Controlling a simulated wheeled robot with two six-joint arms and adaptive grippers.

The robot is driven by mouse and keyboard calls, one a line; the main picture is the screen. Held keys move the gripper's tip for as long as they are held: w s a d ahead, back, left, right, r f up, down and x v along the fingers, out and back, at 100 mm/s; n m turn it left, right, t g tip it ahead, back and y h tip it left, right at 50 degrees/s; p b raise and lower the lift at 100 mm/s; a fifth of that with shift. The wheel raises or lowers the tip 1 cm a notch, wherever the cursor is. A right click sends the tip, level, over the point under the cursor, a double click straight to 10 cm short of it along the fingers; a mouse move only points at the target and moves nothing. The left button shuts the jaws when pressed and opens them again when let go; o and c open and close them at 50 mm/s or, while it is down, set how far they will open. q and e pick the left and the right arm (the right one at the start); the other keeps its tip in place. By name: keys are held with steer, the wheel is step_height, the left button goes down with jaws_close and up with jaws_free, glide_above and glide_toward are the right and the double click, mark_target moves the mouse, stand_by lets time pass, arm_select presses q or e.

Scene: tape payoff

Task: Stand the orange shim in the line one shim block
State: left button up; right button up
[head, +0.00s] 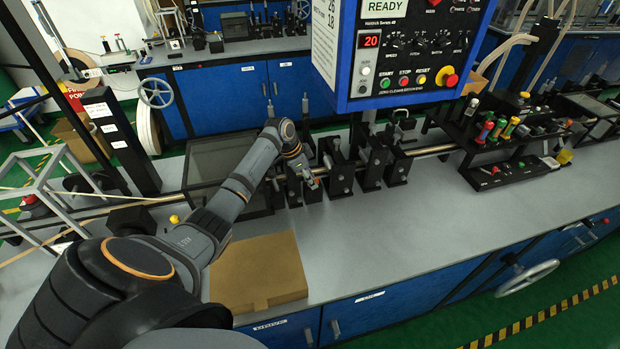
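My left arm reaches in from the lower left across the bench. Its gripper (307,174) is at the row of black blocks in the middle, small in the view. A small orange bit shows at its fingertips, and I cannot tell whether it is the orange shim or whether the fingers are shut. Several black upright blocks (372,165) stand in a row along the steel bar, just right of the gripper. I cannot tell which one is the line one shim block. My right gripper is not in view.
A blue control panel (408,50) hangs above the blocks. A flat cardboard box (258,272) lies at the front of the grey bench (420,230). A black tool rack (500,137) with coloured handles stands at right. The bench front right of the box is clear.

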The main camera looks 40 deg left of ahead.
arm_select(q)
step_height(320, 180, up, 10)
stand_by(0.3)
stand_by(0.6)
